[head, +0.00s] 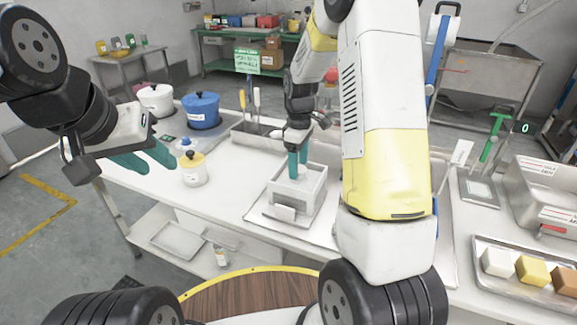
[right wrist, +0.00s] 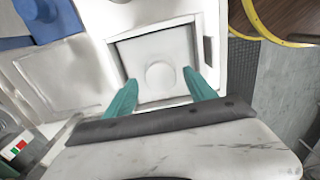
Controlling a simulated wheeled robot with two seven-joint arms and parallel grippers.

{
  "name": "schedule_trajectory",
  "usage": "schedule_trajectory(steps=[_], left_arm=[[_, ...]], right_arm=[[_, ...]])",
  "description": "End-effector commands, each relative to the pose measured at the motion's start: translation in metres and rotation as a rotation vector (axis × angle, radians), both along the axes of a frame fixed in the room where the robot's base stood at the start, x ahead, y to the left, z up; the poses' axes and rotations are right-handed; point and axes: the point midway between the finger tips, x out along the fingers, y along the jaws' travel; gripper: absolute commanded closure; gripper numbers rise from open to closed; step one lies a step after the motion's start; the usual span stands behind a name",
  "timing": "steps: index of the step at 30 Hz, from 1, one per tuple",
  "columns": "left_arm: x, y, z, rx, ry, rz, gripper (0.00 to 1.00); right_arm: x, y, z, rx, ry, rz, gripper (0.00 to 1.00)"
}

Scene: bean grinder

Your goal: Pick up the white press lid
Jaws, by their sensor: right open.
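The white press lid (right wrist: 160,76) is a square white plate with a round knob. In the right wrist view it lies inside the square opening of a white box (right wrist: 211,30). In the head view the box (head: 283,198) stands on a tray on the white table, and the lid is mostly hidden by my right gripper. My right gripper (head: 298,163) is open and points down over the box. In the right wrist view its teal fingertips (right wrist: 160,84) are apart, one on each side of the knob. My left gripper (head: 160,160) hangs at the left, near the table edge, away from the lid.
A yellow-lidded jar (head: 194,172), a blue pot (head: 201,112) and a white pot (head: 156,100) stand at the table's left. A utensil holder (head: 250,134) is behind the box. A tray of coloured blocks (head: 528,268) is at the right.

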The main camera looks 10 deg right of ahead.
Motion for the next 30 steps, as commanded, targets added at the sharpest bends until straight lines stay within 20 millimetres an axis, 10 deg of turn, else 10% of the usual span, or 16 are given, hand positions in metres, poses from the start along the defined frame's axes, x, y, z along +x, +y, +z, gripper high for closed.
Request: schedule_trajectory(steps=[14, 23, 30], left_arm=[[0.0, 0.0, 0.0, 0.0, 0.0, 0.0, 0.64], [0.0, 0.0, 0.0, 0.0, 0.0, 0.0, 0.64], [0.0, 0.0, 0.0, 0.0, 0.0, 0.0, 0.64]], right_arm=[[-0.001, 0.0, -0.027, 0.0, -0.001, 0.0, 0.38], [-0.001, 0.0, -0.027, 0.0, -0.001, 0.0, 0.96], [-0.001, 0.0, -0.026, 0.0, -0.001, 0.0, 1.0]])
